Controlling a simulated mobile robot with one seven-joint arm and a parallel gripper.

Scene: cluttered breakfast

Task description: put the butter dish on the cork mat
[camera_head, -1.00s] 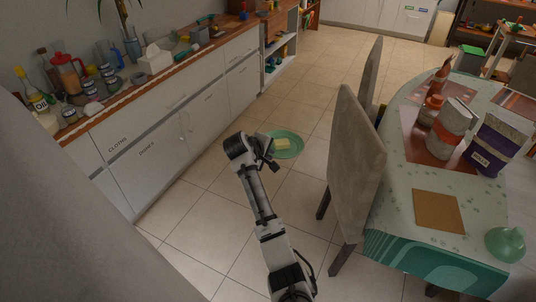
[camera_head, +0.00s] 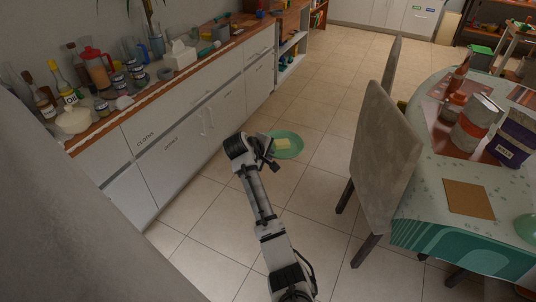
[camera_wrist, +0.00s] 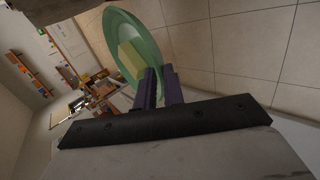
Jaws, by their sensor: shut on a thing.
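The butter dish is a round green dish (camera_head: 292,153) with a pale yellow block of butter (camera_head: 282,145) in it. My gripper (camera_head: 268,153) is shut on the dish's rim and holds it over the floor, between the counter and the chairs. In the wrist view the dish (camera_wrist: 122,30) with the butter (camera_wrist: 131,58) lies just beyond the dark fingers (camera_wrist: 160,75), which meet its near edge. The cork mat (camera_head: 468,199) is a bare tan square on the near part of the dining table, to the right of my gripper and well apart from it.
A grey chair (camera_head: 385,165) stands between my arm and the table (camera_head: 430,215), with another behind it. Jars (camera_head: 470,122), a purple box (camera_head: 512,140) and a green object (camera_head: 526,228) stand around the mat. A cluttered counter (camera_head: 150,88) runs along the left.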

